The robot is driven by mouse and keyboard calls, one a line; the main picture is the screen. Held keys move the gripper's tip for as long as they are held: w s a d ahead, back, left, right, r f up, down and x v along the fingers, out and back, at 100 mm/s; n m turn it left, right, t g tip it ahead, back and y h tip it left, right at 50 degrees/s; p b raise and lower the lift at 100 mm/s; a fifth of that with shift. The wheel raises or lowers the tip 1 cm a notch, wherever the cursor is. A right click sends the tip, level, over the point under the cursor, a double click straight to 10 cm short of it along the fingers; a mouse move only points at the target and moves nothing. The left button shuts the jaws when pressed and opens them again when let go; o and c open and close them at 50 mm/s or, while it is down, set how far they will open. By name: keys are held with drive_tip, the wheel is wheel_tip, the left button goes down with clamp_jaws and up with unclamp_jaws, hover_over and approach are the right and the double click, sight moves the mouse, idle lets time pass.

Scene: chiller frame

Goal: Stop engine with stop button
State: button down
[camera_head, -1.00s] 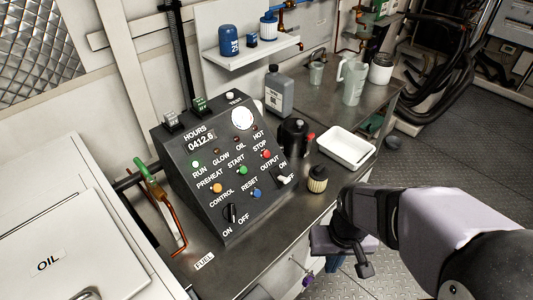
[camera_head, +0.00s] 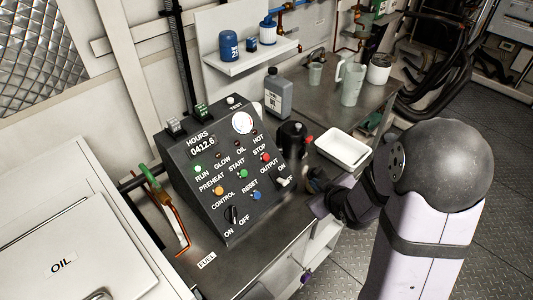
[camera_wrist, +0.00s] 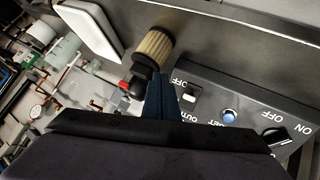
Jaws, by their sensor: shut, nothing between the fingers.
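The red stop button (camera_head: 265,157) is on the upper right of the sloping dark control panel (camera_head: 188,205), under its STOP label. The green start button (camera_head: 241,174) is to its left, and the green run lamp (camera_head: 197,169) is lit. In the wrist view my gripper (camera_wrist: 161,82) is shut and empty, its fingers beside the output switch (camera_wrist: 190,95). The blue reset button (camera_wrist: 228,116) and black control knob (camera_wrist: 272,137) show to the right. I cannot see the stop button in the wrist view. In the head view my wrist is to the panel's right, apart from the stop button.
A black canister with a red part (camera_head: 292,139) stands close behind the panel's right side. A white tray (camera_head: 343,149) and grey bottle (camera_head: 278,93) are on the bench. An orange pipe (camera_head: 183,235) is at the panel's left.

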sight(265, 157)
drive_tip(key=w+a+r+n+t+y+p, duration=0.1)
drive_tip(key=a+r+n+t+y+p, duration=0.1)
drive_tip(key=a+r+n+t+y, duration=0.2)
drive_tip(key=shift+a+r+n+t+y+p, duration=0.45)
drive_tip(key=shift+a+r+y, duration=1.15)
drive_tip(key=shift+r, duration=1.8)
drive_tip(key=shift+w+f, duration=0.1)
drive_tip(key=shift+w, duration=0.05)
drive_tip(key=w+a+f+b, duration=0.2)
drive_tip(key=f, duration=0.1)
drive_tip(key=w+a+f+b, duration=0.1)
drive_tip(key=shift+a+f, duration=0.15)
drive_tip(key=shift+f, duration=0.2)
drive_tip(key=shift+w+a+f+b, duration=0.6)
drive_tip(key=shift+w+f+b, duration=0.1)
drive_tip(key=shift+b, duration=0.2)
drive_tip(key=shift+w+a+f+b, duration=0.45)
drive_tip(key=shift+f+b, duration=0.2)
drive_tip(key=shift+b, duration=0.3)
drive_tip(key=shift+s+r, duration=0.1)
drive_tip(key=shift+s+d+r+p, duration=0.4)
drive_tip(key=shift+d+r, duration=0.05)
drive_tip(key=shift+r, duration=0.1)
